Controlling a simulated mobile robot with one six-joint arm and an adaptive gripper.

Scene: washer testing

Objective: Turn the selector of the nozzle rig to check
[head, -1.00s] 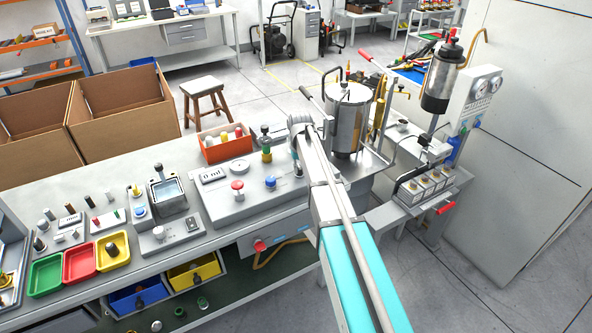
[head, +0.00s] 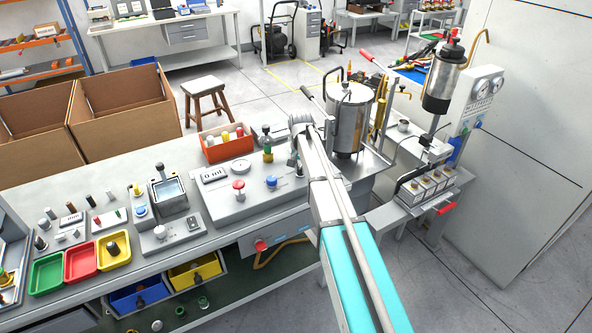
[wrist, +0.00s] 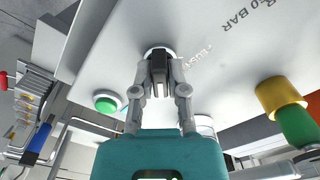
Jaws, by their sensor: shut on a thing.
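The nozzle rig is a pale panel; its face fills much of the wrist view (wrist: 110,60), and in the head view a pale box (head: 215,208) stands on the bench beside my arm. In the wrist view, a black selector (wrist: 157,55) sits on a light round base, with a partly covered printed word beside it. My gripper (wrist: 159,76) is shut on the selector, one finger each side. Its exact pointer setting cannot be told. In the head view my arm hides the selector and the fingertips.
A green button (wrist: 107,101) lies left of the selector. A yellow and green fitting (wrist: 285,105) stands to the right. In the head view, a steel tank (head: 352,115) stands close behind my arm, and an orange box (head: 228,147) sits beyond the rig.

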